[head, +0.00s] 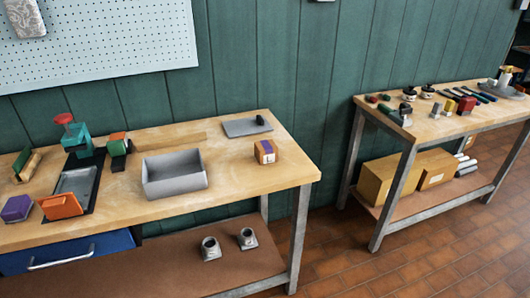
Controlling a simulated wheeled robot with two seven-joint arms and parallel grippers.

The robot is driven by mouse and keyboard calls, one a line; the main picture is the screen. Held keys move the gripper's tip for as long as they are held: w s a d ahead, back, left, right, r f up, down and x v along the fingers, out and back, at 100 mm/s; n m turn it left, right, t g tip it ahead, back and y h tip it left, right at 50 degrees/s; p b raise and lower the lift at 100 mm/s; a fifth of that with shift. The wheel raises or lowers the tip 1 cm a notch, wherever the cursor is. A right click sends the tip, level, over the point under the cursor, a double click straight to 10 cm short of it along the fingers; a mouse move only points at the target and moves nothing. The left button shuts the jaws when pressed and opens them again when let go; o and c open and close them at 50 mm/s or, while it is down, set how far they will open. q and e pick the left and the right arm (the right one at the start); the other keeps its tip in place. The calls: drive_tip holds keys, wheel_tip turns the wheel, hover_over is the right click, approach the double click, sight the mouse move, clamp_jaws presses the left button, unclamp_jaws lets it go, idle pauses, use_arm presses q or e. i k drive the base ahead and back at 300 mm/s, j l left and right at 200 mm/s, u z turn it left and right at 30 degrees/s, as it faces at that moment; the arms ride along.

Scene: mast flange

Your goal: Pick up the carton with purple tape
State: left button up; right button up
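A small brown carton with a purple band (265,152) stands upright near the right end of the left wooden workbench (225,188). A white label with a dark mark shows on its front. Nothing touches it. Neither of my grippers is in view.
A grey open bin (175,174) stands left of the carton, and a flat grey plate (247,127) lies behind it. A second bench (425,125) with tools stands right, across a floor gap.

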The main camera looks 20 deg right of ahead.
sight(266, 151)
drive_tip(key=i+l, duration=0.15)
drive_tip(key=l, duration=0.25)
drive_tip(key=i+l, duration=0.1)
drive_tip(key=l, duration=0.3)
drive_tip(key=i+l, duration=0.15)
drive_tip(key=l, duration=0.2)
drive_tip(key=i+l, duration=0.1)
drive_tip(key=l, duration=0.3)
drive_tip(key=i+l, duration=0.15)
drive_tip(key=l, duration=0.25)
drive_tip(key=i+l, duration=0.1)
drive_tip(key=l, duration=0.3)
drive_tip(key=i+u, duration=0.05)
